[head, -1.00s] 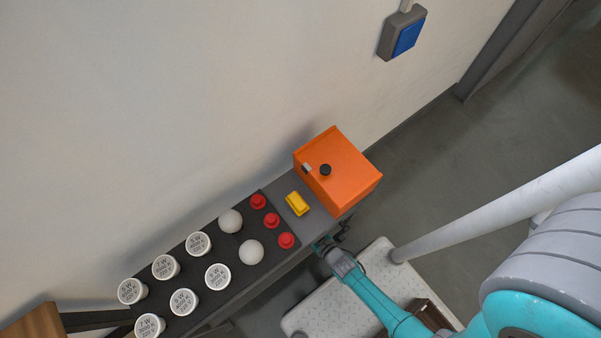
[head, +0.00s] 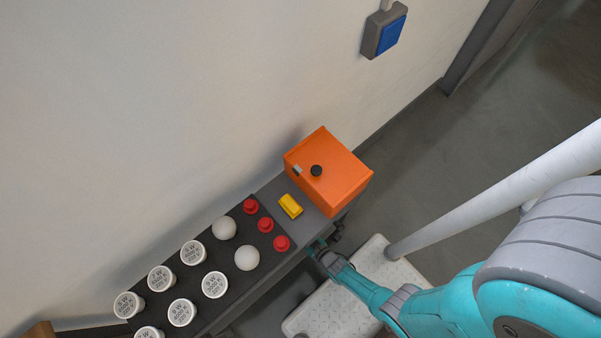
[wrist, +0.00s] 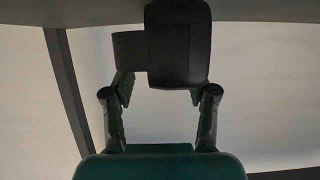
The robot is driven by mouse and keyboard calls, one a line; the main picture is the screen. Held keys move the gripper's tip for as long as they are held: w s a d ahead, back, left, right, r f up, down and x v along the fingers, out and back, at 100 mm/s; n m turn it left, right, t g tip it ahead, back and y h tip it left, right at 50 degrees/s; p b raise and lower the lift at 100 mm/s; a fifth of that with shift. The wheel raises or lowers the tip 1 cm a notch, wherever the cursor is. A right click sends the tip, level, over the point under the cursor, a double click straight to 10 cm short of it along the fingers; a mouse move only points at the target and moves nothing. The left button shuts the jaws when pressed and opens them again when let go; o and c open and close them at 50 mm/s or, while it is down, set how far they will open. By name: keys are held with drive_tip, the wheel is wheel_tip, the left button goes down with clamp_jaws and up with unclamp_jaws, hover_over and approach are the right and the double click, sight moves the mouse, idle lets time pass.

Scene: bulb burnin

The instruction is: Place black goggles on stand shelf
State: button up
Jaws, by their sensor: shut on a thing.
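My gripper (head: 320,248) is at the front edge of the stand (head: 308,223), below the orange box in the head view. In the wrist view my gripper (wrist: 161,95) has its fingers either side of a black object, which I take to be the black goggles (wrist: 180,45). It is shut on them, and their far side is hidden. A grey slab (wrist: 80,11) of the stand spans the top of the wrist view, very near the goggles. I cannot tell whether they touch it. A small dark shape beside the gripper in the head view may be the goggles.
The stand top carries an orange box (head: 328,175) with a black knob, a yellow block (head: 290,206), red buttons (head: 281,243) and several bulbs (head: 246,258). A white step platform (head: 375,280) stands below. A grey stand leg (wrist: 68,90) shows at left in the wrist view.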

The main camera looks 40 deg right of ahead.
drive_tip(key=shift+f, duration=0.2)
drive_tip(key=o, duration=1.3)
drive_tip(key=shift+c, duration=0.2)
drive_tip(key=shift+r, duration=0.15)
